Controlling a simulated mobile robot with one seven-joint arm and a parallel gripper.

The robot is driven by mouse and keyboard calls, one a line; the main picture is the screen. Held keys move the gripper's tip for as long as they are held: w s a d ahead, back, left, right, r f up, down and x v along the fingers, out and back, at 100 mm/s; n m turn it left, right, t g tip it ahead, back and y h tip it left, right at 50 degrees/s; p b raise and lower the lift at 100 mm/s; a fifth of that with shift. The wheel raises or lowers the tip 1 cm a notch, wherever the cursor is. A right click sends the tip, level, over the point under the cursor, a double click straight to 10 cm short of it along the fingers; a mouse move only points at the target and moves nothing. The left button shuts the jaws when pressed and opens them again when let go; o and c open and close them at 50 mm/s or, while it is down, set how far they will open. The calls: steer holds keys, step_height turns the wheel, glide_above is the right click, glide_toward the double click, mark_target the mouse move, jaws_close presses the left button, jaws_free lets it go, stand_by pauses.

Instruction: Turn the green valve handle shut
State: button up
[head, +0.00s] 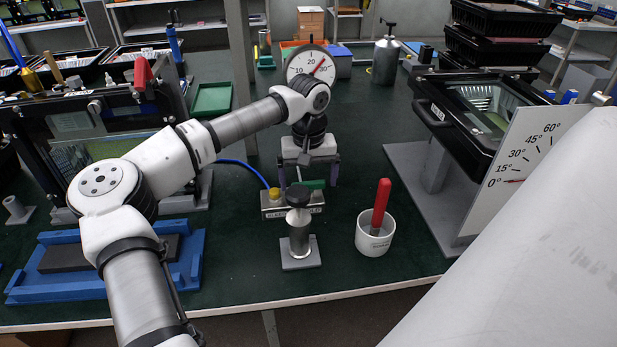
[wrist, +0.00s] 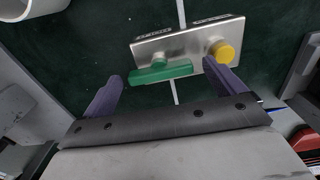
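The green valve handle (wrist: 161,74) is a flat bar on a metal manifold block (wrist: 190,41), lying roughly along the block's long side in the wrist view. A yellow knob (wrist: 222,52) stands on the block's other end. My gripper (wrist: 162,72) is open, its purple fingers beyond the two ends of the handle, with a small gap showing at each end. In the head view my gripper (head: 309,178) points down over the block (head: 310,208). The handle (head: 314,184) shows there in part, behind a dark-capped metal post. I cannot tell whether the fingers reach handle height.
A dark-capped metal post (head: 300,238) stands just in front of the block. A white cup (head: 375,235) with a red-handled tool is to its right. A blue hose (head: 245,170) runs to the block. A blue tray (head: 190,273) lies left, a round gauge (head: 311,66) behind.

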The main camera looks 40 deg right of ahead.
mark_target(309, 182)
step_height(309, 182, up, 14)
steer(key=shift+b, duration=0.4)
steer(key=shift+f, duration=0.1)
stand_by(0.6)
